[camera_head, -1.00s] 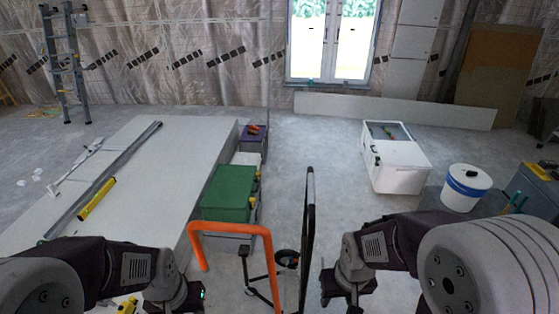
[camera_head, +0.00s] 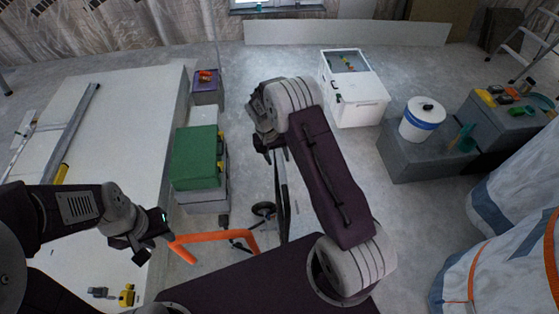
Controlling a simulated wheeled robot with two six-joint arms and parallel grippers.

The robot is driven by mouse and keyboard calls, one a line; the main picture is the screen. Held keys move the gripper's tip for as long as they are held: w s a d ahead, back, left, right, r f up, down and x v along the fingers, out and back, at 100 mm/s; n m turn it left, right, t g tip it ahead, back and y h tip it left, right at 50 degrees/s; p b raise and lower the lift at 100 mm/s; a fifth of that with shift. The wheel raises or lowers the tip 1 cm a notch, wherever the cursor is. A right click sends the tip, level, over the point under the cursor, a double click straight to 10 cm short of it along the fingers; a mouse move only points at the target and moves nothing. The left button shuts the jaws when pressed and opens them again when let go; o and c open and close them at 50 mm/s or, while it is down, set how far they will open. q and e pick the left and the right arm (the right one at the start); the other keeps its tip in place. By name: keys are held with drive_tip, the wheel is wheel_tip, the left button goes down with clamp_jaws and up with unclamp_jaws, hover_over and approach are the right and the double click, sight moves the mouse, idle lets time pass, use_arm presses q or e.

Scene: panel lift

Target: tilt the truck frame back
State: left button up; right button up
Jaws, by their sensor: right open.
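The truck shows an orange handle (camera_head: 205,237), a black wheel (camera_head: 264,209) and a thin upright frame (camera_head: 282,190) with a dark edge. The frame stands near the middle of the picture, partly hidden by my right arm. My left gripper (camera_head: 148,240) is beside the left end of the orange handle; the view does not show whether it touches it or how its fingers stand. My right gripper (camera_head: 262,132) is above the upper end of the frame, open, and appears to hold nothing.
A green box (camera_head: 198,158) on grey cases stands left of the truck, beside a large pale panel stack (camera_head: 110,130). A white cabinet (camera_head: 358,105) and a white bucket (camera_head: 422,117) on a grey case (camera_head: 400,160) are to the right. Open floor lies between.

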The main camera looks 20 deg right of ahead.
sight(280, 165)
drive_tip(key=f, duration=0.3)
drive_tip(key=d+f+p, duration=0.1)
drive_tip(key=shift+w+f, duration=0.25)
drive_tip(key=shift+s+f, duration=0.2)
drive_tip(key=shift+s, duration=0.05)
drive_tip(key=shift+w, duration=0.15)
clamp_jaws()
idle(0.8)
